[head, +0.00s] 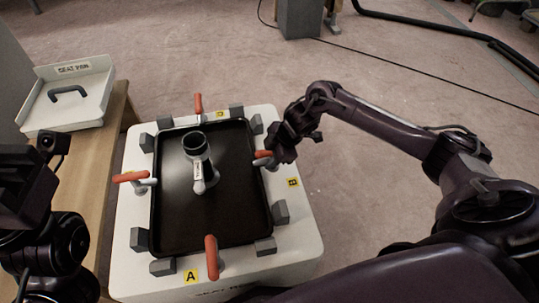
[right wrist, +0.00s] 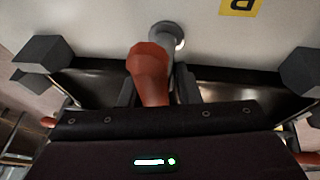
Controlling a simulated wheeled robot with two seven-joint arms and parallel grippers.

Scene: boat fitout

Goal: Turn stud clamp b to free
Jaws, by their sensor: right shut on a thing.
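Stud clamp b (head: 264,155) is the one with a red handle at the right edge of the black tray (head: 225,215), near the yellow B label (head: 293,182). My right gripper (head: 272,158) is at this clamp and shut on its handle. In the right wrist view, the red handle (right wrist: 148,70) stands between the two dark fingers, with its grey round base (right wrist: 167,38) just beyond. The fingers partly hide the handle's lower part. My left arm shows at the left edge of the head view; its fingers cannot be made out.
Other red-handled clamps stand at the tray's front (head: 211,255), left (head: 131,176) and back (head: 198,103). Grey blocks line the tray. A grey post (head: 197,160) stands in it. A white seat pan (head: 60,112) lies on the wooden bench (head: 108,150). Floor right of the fixture is clear.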

